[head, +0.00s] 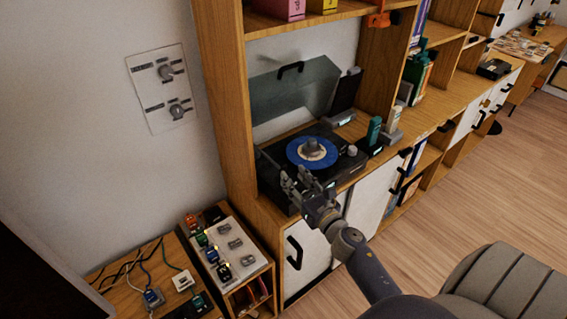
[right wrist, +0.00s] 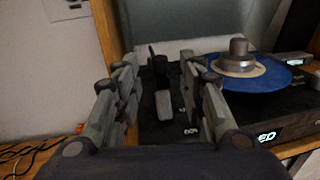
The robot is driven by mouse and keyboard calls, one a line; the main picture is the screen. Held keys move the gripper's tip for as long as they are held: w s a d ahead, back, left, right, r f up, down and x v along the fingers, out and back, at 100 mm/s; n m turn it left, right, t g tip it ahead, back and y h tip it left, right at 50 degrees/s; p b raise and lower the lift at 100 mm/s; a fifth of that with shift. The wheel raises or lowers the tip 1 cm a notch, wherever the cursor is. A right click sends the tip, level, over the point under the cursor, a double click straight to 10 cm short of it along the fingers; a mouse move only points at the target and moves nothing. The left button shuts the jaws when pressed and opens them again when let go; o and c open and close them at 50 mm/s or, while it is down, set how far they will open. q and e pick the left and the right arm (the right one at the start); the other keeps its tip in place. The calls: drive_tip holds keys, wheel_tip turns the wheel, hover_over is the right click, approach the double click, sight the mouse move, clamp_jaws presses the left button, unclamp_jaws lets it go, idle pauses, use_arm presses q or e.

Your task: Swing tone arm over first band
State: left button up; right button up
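The turntable (head: 345,170) stands on a wooden shelf with a blue record (head: 298,148) on it. A grey knob-like piece (head: 312,144) sits on the record's pale label. In the right wrist view, the blue record (right wrist: 262,82) lies to the right of my fingers. My right gripper (head: 306,182) is at the turntable's front left; its fingers (right wrist: 158,70) are spread with a gap between them. A dark upright part (right wrist: 158,66) and a small grey block (right wrist: 163,104) show in that gap, apparently untouched. I cannot tell surely which part is the tone arm. My left gripper is not in view.
The turntable's translucent lid (head: 292,92) stands open behind it. A wooden side panel (head: 222,90) rises close on the left. A green-topped item (head: 374,130) stands to the right. Below left is a box with switches (head: 229,244) and a wooden table with cables (head: 128,277).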

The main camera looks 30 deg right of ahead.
sight(286, 168)
drive_tip(key=w, duration=0.4)
drive_tip(key=w+p, duration=0.1)
drive_tip(key=w, duration=0.2)
drive_tip(key=shift+d, duration=0.3)
clamp_jaws()
